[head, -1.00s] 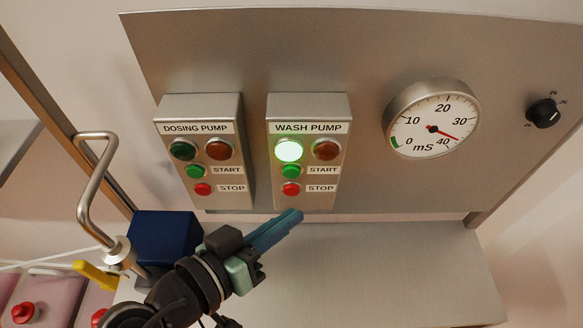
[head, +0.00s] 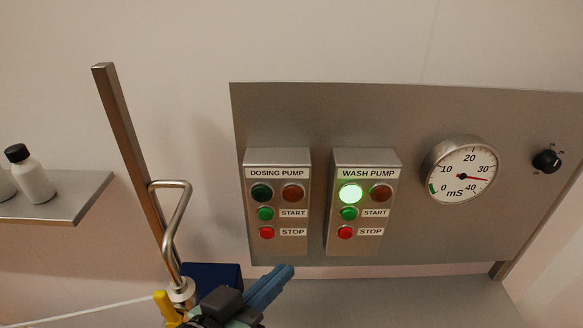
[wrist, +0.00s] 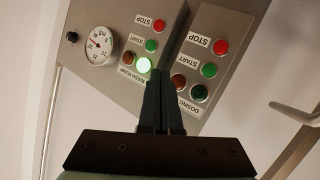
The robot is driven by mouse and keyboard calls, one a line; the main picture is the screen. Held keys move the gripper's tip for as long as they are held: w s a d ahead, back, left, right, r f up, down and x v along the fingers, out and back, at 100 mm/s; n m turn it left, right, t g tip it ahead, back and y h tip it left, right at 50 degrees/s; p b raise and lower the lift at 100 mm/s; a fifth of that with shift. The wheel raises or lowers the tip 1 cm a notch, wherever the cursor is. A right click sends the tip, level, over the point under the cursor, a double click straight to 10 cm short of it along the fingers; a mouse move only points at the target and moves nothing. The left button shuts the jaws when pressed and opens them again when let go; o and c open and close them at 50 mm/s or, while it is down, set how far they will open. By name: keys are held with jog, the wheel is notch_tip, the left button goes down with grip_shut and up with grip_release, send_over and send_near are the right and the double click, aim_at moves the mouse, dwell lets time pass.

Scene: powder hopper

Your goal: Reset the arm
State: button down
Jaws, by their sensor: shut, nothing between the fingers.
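My gripper (head: 280,279) is at the bottom of the head view, below the two pump boxes, with its fingers pointing up and right. Its fingers are shut together with nothing between them, and they also show in the wrist view (wrist: 161,82). The fingers look apart from the panel in the head view. The wash pump box (head: 365,160) has its green lamp (head: 350,193) lit. The dosing pump box (head: 277,160) has both lamps dark.
A steel panel (head: 420,235) carries the boxes, a round mS gauge (head: 461,172) and a black knob (head: 546,161). A bent metal handle (head: 177,225) and a blue block (head: 215,274) stand left of my gripper. A shelf (head: 75,205) with white bottles (head: 34,182) is at far left.

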jog(key=w+r+t+y+b, duration=0.1)
jog(key=w+r+t+y, duration=0.15)
jog(key=r, duration=0.65)
jog(key=w+r+t+y+b, duration=0.15)
jog(key=w+r+t, duration=0.25)
jog(key=r, duration=0.5)
jog(key=s+d+r+n+t+y, duration=0.1)
jog(key=s+r+t, duration=0.3)
jog(key=r, duration=0.5)
jog(key=s+d+r+n+t+y, duration=0.1)
jog(key=s+d+r+t+y, duration=0.1)
jog(key=r, duration=0.8)
jog(key=s+t+y, duration=0.1)
jog(key=s+t, duration=0.1)
jog(key=s, duration=0.1)
jog(key=shift+s+r+n, duration=0.2)
jog(key=shift+s+n, duration=0.1)
jog(key=shift+s, duration=0.05)
jog(key=shift+t, duration=0.25)
